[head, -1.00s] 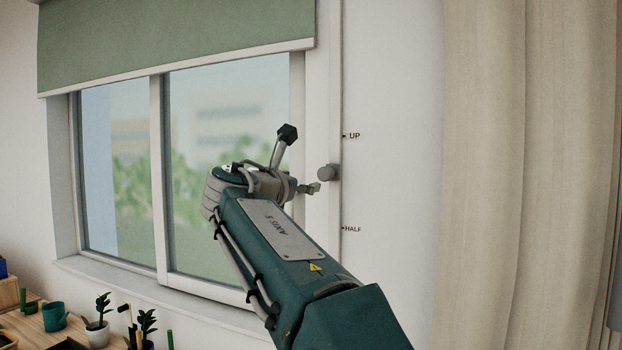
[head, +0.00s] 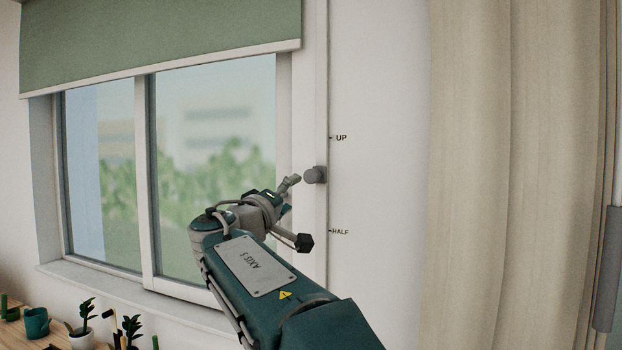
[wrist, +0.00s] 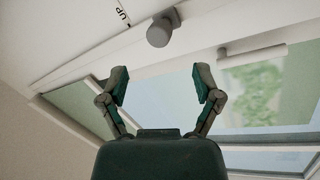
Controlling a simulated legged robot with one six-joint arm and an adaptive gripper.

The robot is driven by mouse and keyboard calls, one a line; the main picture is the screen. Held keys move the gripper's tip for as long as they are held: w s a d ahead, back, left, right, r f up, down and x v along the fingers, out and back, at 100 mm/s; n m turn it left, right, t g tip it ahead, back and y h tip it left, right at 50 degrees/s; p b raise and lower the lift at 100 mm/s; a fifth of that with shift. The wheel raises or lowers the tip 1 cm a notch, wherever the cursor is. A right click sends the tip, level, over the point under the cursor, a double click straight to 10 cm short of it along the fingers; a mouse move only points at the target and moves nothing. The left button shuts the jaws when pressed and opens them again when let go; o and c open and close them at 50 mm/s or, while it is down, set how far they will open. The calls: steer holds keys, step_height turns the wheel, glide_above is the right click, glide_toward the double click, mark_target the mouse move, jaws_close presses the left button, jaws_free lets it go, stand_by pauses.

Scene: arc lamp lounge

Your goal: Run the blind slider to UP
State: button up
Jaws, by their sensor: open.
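The blind slider is a grey round knob (head: 315,175) on the white window frame's right upright, between the UP mark (head: 340,138) and the HALF mark (head: 340,231), nearer to UP. The knob also shows in the wrist view (wrist: 162,29), beyond my fingertips, with the UP mark (wrist: 123,16) beside it. My gripper (head: 290,183) is just left of the knob in the head view. In the wrist view my gripper (wrist: 161,85) has its two fingers spread wide, with nothing between them. The green blind (head: 160,40) covers the window's top part.
The window (head: 215,125) fills the left and middle. A beige curtain (head: 510,170) hangs at the right. A low wooden table with a teal pot (head: 37,322) and potted plants (head: 82,338) is at the lower left.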

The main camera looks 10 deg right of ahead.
mark_target(308, 180)
steer(key=w+d+r+m, duration=0.1)
steer(key=w+d+m, duration=0.1)
steer(key=m, duration=0.2)
steer(key=w+d+m+t, duration=0.1)
steer(key=w+d+m, duration=0.1)
steer(key=m, duration=0.3)
steer(key=w+d+r+m, duration=0.1)
steer(key=w+m, duration=0.3)
steer(key=m, duration=0.1)
steer(key=shift+w+d+r+t, duration=0.1)
steer(key=shift+d+r+t, duration=0.2)
steer(key=shift+d+t, duration=0.1)
jaws_close()
